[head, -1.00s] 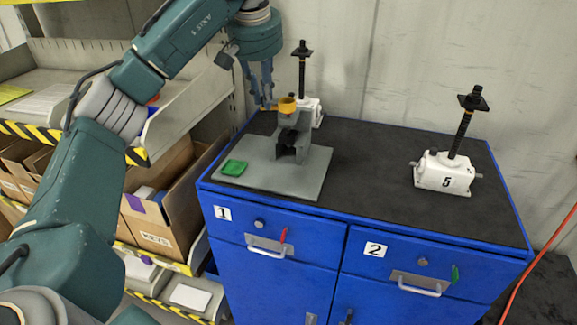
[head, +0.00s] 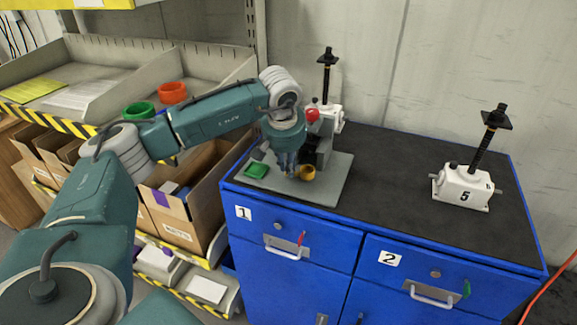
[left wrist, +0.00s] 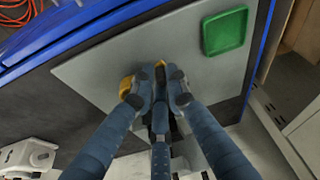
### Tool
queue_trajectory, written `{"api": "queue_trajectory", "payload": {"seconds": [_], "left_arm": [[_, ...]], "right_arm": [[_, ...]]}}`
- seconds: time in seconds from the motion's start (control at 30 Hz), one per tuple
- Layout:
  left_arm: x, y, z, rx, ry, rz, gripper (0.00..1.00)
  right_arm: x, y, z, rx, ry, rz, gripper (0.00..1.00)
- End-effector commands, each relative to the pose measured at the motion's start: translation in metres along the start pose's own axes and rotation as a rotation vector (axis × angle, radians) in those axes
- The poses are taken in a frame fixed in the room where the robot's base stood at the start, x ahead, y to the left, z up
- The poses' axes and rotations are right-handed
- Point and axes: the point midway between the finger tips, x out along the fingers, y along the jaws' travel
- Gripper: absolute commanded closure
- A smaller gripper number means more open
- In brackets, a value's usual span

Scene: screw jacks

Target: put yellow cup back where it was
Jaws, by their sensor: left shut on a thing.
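The yellow cup (head: 306,172) is low at the front of the grey plate (head: 327,192), just right of my left gripper's fingertips (head: 290,173). My left gripper is shut on the cup; the left wrist view shows the fingers (left wrist: 160,82) together, with part of the yellow cup (left wrist: 126,86) beside them. The fingers hide the rest of it, and I cannot tell whether it touches the plate. A green square tray (head: 257,170) lies on the plate to the left. A dark grey stand (head: 324,150) is behind the gripper, partly hidden. My right gripper is not in view.
A white screw jack (head: 463,187) marked 5 stands at the right of the blue cabinet's black top (head: 390,170). Another jack (head: 328,85) stands behind the stand. Green (head: 139,110) and red (head: 172,93) cups sit on the left shelf. The top's middle is clear.

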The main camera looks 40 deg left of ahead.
Motion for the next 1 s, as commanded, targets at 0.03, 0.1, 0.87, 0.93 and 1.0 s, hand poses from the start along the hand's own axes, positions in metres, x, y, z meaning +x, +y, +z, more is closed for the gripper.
{"api": "queue_trajectory", "payload": {"seconds": [0.03,0.1,0.87,0.93,1.0], "left_arm": [[0.005,-0.001,0.002,-0.001,-0.001,0.0,1.0],[0.011,0.0,0.004,-0.001,0.0,0.001,1.0],[0.017,0.0,0.005,-0.001,0.001,0.001,0.67],[0.014,0.0,0.004,-0.001,0.001,0.001,0.67],[0.011,0.0,0.004,-0.001,0.002,0.002,0.67]], "right_arm": [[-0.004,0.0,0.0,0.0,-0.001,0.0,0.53],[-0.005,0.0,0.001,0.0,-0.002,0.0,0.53],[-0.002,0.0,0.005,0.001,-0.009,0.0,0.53],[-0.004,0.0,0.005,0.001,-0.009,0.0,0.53],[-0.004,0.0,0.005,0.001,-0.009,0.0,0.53]]}}
